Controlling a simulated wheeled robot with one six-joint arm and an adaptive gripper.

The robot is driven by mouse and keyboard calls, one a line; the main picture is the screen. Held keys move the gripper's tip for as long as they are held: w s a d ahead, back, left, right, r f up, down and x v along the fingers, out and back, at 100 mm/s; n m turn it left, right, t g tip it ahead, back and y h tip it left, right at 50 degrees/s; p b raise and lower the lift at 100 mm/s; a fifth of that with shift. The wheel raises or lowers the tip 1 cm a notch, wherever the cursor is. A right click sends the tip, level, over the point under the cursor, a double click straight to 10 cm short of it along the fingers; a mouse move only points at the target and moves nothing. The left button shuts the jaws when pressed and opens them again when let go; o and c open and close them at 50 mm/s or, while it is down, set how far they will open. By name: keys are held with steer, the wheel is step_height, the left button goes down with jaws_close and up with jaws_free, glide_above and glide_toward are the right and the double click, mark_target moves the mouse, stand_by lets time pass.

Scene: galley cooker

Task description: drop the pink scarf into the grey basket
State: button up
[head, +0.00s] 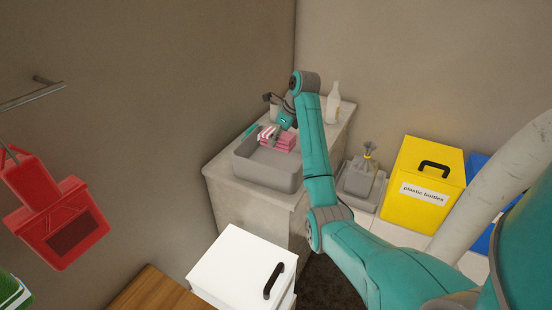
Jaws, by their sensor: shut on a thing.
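The grey basket (268,178) is an open, shallow rectangular tub on a pale counter by the wall corner. The pink scarf (286,146), folded with pink and white stripes, shows at the basket's far side. My gripper (274,136) points down at the scarf and is shut on it. The fingers are small in the view and partly merge with the scarf. I cannot tell whether the scarf rests inside the basket or hangs just above it.
A white bottle (333,104) stands on the counter's back right. A teal item (250,130) lies behind the basket. Red object (58,215) at left.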

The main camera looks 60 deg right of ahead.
steer(key=shift+f, duration=0.25)
steer(key=o, duration=1.2)
steer(key=shift+o, duration=0.2)
